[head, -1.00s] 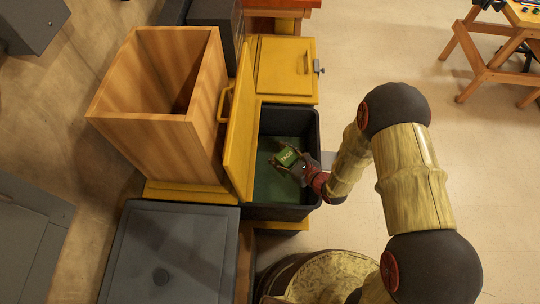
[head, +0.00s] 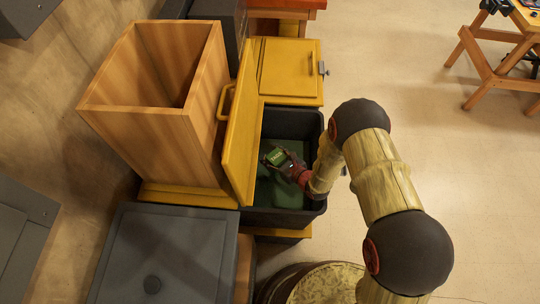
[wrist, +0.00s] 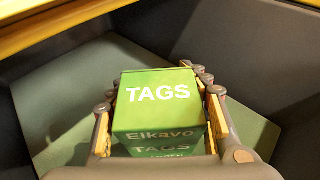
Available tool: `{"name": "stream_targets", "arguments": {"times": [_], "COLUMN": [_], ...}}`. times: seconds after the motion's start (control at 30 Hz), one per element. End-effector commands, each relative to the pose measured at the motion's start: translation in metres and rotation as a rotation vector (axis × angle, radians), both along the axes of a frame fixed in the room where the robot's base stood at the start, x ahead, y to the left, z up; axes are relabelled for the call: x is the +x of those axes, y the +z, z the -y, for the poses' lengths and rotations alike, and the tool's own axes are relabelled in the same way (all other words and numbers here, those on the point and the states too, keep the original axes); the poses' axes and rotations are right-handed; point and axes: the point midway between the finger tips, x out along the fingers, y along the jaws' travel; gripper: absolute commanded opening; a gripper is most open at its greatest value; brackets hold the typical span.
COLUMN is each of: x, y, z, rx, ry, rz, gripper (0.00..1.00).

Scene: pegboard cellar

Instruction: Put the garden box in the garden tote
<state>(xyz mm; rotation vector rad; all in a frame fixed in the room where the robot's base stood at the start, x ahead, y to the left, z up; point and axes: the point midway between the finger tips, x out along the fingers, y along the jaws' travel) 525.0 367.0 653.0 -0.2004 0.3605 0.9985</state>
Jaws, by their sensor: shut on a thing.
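The green box (head: 276,157) is labelled "TAGS" and is held by my gripper (head: 283,163). In the wrist view the box (wrist: 158,105) sits between the two fingers of my gripper (wrist: 158,100), which press on its left and right sides. A dark grey open tote (head: 275,217) with a green floor is set in a yellow cabinet. The box and fingers are over the tote's opening, inside its outline. In the wrist view dark walls (wrist: 270,50) and the green floor (wrist: 65,95) surround the box. Whether the box touches the floor I cannot tell.
A raised yellow lid (head: 240,125) stands along the tote's left edge, close to my gripper. A tall open wooden bin (head: 150,130) stands left of it. A closed yellow lid (head: 290,68) lies behind. A grey lidded box (head: 165,255) is at front left.

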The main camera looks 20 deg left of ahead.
Motion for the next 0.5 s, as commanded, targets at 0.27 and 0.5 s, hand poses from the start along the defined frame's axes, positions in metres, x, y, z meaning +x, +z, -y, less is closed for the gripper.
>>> {"name": "stream_targets", "arguments": {"times": [0.27,0.5], "x": [0.0009,0.0009], "y": [0.0004,-0.0065], "z": [-0.0004,-0.0003], "rx": [0.002,0.002], "ry": [0.0,0.001], "rz": [0.002,0.003], "gripper": [0.16,0.16]}}
